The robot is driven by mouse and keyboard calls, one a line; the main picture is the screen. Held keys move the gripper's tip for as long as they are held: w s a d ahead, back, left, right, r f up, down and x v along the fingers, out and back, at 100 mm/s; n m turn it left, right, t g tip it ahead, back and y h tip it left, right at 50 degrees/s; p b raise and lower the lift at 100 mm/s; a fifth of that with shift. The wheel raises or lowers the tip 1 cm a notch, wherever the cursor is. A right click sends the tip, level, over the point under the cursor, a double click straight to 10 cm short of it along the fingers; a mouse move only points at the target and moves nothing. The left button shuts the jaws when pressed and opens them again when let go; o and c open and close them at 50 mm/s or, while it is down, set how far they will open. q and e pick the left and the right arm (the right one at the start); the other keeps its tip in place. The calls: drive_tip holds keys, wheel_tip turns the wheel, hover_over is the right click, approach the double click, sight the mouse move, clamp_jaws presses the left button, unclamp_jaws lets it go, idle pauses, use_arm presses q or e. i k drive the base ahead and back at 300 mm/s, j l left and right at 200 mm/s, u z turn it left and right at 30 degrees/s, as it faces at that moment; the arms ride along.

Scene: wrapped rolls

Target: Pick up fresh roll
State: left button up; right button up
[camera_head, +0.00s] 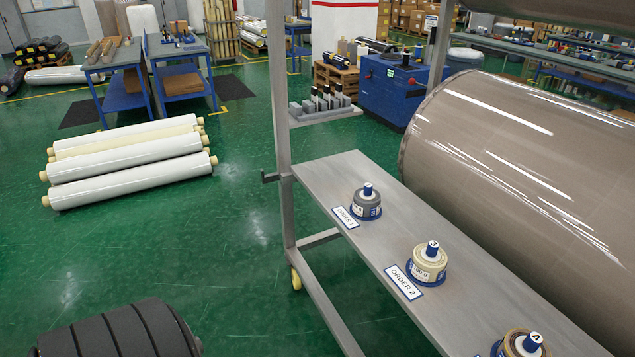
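Small rolls stand on blue bases along a grey metal shelf. A grey roll (366,208) with a blue top knob stands behind the ORDER 1 label (345,217). A cream roll (429,266) with a knob marked 3 stands by the ORDER 2 label (404,282). A tan roll (522,345) with a knob marked 4 is cut off by the bottom edge. A very large brown wrapped roll (510,170) lies behind the shelf. White wrapped rolls (130,180) are stacked on the floor at left. Which one is the fresh roll cannot be told. Neither gripper is in view.
The grey shelf (335,171) belongs to a wheeled frame with an upright post (281,120). A small side tray (325,116) holds several grey blocks. A blue cabinet (395,88) and blue-legged tables (178,86) stand farther back. Green floor between the white rolls and frame is clear.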

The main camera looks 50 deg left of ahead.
sight(366, 202)
drive_tip(key=u, duration=1.15)
drive_tip(key=z, duration=0.4)
drive_tip(key=i+j+z, duration=0.6)
drive_tip(key=j+z, duration=0.15)
drive_tip(key=z, duration=0.15)
